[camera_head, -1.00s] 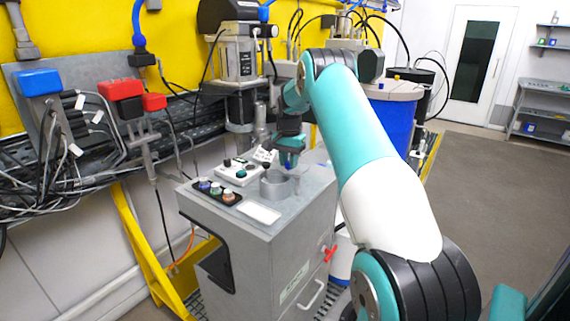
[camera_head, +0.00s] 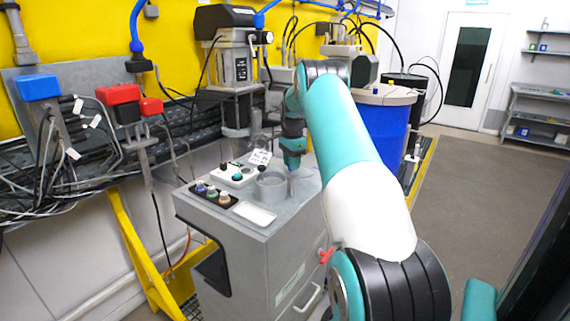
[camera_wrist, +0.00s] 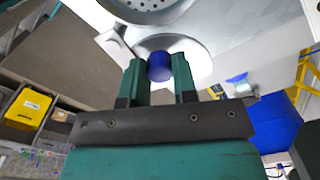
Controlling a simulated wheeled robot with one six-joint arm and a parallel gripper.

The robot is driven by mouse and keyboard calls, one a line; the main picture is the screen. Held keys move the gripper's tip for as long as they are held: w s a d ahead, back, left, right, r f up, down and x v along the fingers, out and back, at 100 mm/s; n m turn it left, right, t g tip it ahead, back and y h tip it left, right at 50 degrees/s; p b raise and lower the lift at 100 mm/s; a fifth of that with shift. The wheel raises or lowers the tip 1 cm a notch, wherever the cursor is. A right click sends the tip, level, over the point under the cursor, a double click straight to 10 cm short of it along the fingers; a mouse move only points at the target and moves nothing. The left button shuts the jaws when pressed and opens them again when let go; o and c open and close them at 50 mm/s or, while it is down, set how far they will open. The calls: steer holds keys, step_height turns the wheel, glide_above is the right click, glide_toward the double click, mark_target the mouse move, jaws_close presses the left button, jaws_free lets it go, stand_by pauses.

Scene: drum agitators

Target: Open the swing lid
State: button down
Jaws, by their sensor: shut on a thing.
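The swing lid is a pale round disc with a blue knob (camera_wrist: 160,67) on it. In the wrist view the lid (camera_wrist: 200,62) lies beside a round opening with a perforated floor (camera_wrist: 145,6), not over the part of it that shows. My gripper (camera_wrist: 158,64) is shut on the blue knob, one teal finger on each side. In the head view my gripper (camera_head: 292,166) is low over the cabinet top, right of the grey round well (camera_head: 272,184). The lid is mostly hidden there by the gripper and arm.
The grey cabinet (camera_head: 285,245) carries a row of knobs (camera_head: 213,194), a small control box (camera_head: 237,174) and a white tray (camera_head: 255,214). A machine column (camera_head: 236,90) stands behind, and a blue drum (camera_head: 383,130) at the back right. Open floor lies right.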

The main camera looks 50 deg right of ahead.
steer(key=shift+r, duration=0.1)
stand_by(0.3)
steer(key=c, duration=0.9)
jaws_free()
step_height(320, 180, up, 17)
steer(key=b, duration=0.2)
steer(key=shift+r, duration=0.15)
